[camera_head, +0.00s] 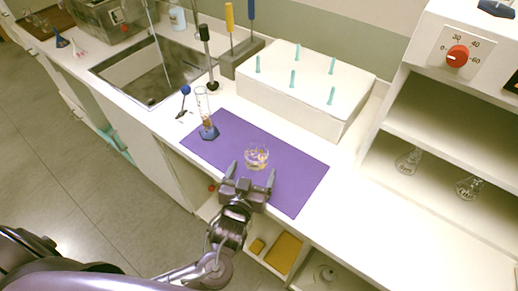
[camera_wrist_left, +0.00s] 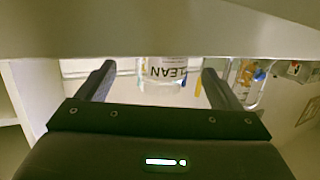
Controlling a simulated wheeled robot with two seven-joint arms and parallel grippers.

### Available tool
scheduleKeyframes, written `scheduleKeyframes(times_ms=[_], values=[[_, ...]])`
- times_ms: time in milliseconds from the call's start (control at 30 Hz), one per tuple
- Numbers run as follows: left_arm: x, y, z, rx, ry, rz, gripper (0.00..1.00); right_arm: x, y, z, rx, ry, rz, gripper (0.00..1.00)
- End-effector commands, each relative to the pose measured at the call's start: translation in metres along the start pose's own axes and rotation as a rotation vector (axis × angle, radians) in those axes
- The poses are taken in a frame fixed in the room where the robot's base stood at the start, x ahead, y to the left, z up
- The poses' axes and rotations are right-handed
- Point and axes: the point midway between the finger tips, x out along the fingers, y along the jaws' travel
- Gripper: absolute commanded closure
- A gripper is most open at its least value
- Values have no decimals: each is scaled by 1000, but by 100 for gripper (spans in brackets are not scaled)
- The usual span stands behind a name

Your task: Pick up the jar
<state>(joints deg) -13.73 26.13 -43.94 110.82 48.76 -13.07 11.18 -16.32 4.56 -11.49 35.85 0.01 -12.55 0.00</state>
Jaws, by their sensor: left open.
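The jar (camera_head: 256,156) is a small clear glass vessel with yellowish marks, standing on the purple mat (camera_head: 300,187). My left gripper (camera_head: 250,175) is open on the near side of the jar, its two fingers pointing towards it and spread apart. In the left wrist view, a clear vessel with dark letters (camera_wrist_left: 163,72) shows beyond and between the open fingers (camera_wrist_left: 158,75). A pale band hides its upper part there. I see no contact between fingers and glass. My right gripper is not in view.
A glass cylinder with a blue base (camera_head: 207,130) stands at the mat's left corner. A white box with teal pegs (camera_head: 300,90) stands behind the mat. The sink (camera_head: 150,75) is at left, shelves with flasks (camera_head: 408,160) at right. The mat's right part is clear.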

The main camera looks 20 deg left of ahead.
Motion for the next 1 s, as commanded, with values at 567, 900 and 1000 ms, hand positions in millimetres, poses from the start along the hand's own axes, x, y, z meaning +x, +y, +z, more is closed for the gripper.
scheduleKeyframes(times_ms=[567,900,1000], values=[[66,-2,-4,-1,-1,-1,13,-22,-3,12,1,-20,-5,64],[66,-2,-3,-1,-1,-1,30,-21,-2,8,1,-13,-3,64],[66,-2,-3,-1,-1,-1,43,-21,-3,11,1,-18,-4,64]])
